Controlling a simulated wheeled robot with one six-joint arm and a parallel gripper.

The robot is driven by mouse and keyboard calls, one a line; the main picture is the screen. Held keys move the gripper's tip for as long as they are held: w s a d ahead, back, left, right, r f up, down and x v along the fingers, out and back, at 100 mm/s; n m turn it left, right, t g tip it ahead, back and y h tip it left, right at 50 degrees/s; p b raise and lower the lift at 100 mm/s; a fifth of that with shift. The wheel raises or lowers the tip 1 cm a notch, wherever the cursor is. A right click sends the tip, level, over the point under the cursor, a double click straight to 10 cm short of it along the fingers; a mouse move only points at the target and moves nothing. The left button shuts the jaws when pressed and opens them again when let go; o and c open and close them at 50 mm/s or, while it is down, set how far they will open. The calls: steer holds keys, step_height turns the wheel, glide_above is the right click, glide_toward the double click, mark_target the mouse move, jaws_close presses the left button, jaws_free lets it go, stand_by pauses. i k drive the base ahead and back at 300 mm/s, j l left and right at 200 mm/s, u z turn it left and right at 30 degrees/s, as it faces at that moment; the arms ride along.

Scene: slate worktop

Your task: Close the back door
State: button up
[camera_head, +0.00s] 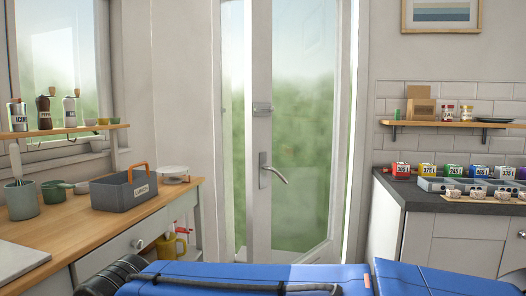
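The back door (258,215) is a white-framed glass door in the middle of the camera_head view. It looks ajar: its left, handle-side edge stands nearer to me, and a strip of the blurred green outdoors shows to the left of that edge. Its hinge side appears to be on the right. A metal lever handle (272,171) sits on the left stile and points right. A small metal latch fitting (262,109) sits higher on the same stile. The foot of the door is hidden behind blue parts of my own body. My gripper does not show.
A wooden counter (110,228) at left holds a grey caddy (125,189) and mugs. Below its right end is a yellow watering can (172,246). A dark worktop (430,202) at right bears several coloured boxes. Wall shelves hang on both sides.

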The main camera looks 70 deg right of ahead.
mark_target(258, 14)
steer(key=z, duration=1.4)
steer(key=l+z, duration=0.45)
steer(key=i+l+z, duration=0.15)
steer(key=z, duration=0.35)
steer(key=l, duration=0.1)
